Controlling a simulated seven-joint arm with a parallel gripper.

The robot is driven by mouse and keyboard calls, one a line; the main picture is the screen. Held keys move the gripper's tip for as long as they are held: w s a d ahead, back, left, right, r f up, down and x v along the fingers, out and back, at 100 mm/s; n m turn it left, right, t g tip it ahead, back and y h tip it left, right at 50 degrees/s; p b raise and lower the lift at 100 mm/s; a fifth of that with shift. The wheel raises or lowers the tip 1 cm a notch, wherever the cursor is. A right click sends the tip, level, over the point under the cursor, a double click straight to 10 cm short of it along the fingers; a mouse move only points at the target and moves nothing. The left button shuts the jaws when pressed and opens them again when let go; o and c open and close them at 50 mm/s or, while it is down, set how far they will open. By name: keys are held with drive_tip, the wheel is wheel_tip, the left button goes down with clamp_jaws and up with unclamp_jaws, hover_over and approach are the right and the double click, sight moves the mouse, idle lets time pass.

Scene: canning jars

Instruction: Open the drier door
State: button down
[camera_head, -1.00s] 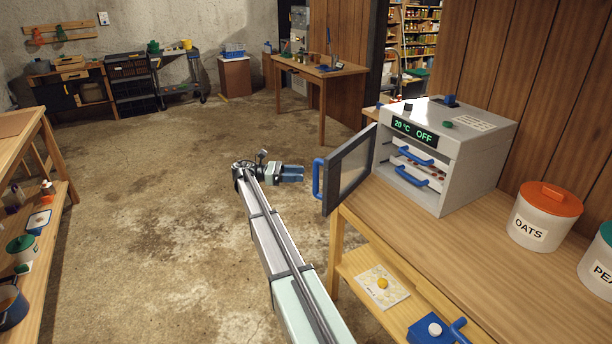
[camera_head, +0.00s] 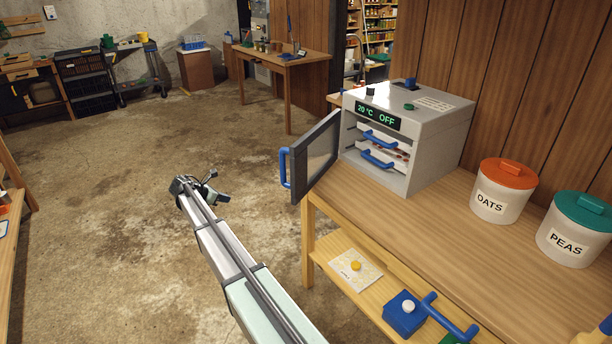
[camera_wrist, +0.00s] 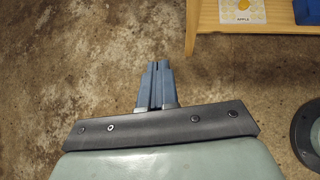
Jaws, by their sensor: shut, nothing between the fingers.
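The drier (camera_head: 425,140) is a grey box on the wooden bench, its display reading 20 °C OFF. Its dark-framed door (camera_head: 316,158) with a blue handle (camera_head: 285,168) stands swung open to the left, showing trays with blue handles (camera_head: 378,158) inside. My gripper (camera_head: 222,198) is left of the door and lower, over the floor, apart from the handle. In the wrist view my gripper (camera_wrist: 157,66) has its blue fingers together with nothing between them, pointing over bare floor.
The bench (camera_head: 400,215) holds an oats jar (camera_head: 503,190) with an orange lid and a peas jar (camera_head: 574,230) with a green lid. Its lower shelf carries a card (camera_head: 355,270) and a blue box (camera_head: 404,316). The floor left of the bench is clear.

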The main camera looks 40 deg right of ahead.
drive_tip(key=a+f+t+y, duration=0.2)
drive_tip(key=a+y, duration=0.1)
drive_tip(key=a, duration=0.1)
drive_tip(key=s+d+r+m+y, duration=0.1)
drive_tip(key=s+d+m+y, duration=0.2)
drive_tip(key=s, duration=0.5)
drive_tip(key=s+d+r+m+y, duration=0.1)
drive_tip(key=s+d+y, duration=0.25)
drive_tip(key=s, duration=0.55)
drive_tip(key=s+d+r+m+y, duration=0.2)
drive_tip(key=s+d, duration=0.3)
drive_tip(key=s, duration=0.3)
drive_tip(key=m+t+y, duration=0.6)
drive_tip(key=m+t, duration=0.3)
drive_tip(key=t, duration=0.4)
approach(299, 173)
drive_tip(key=shift+h, duration=0.25)
drive_tip(key=x, duration=0.6)
drive_tip(key=shift+w+a+r, duration=0.15)
drive_tip(key=shift+w, duration=0.2)
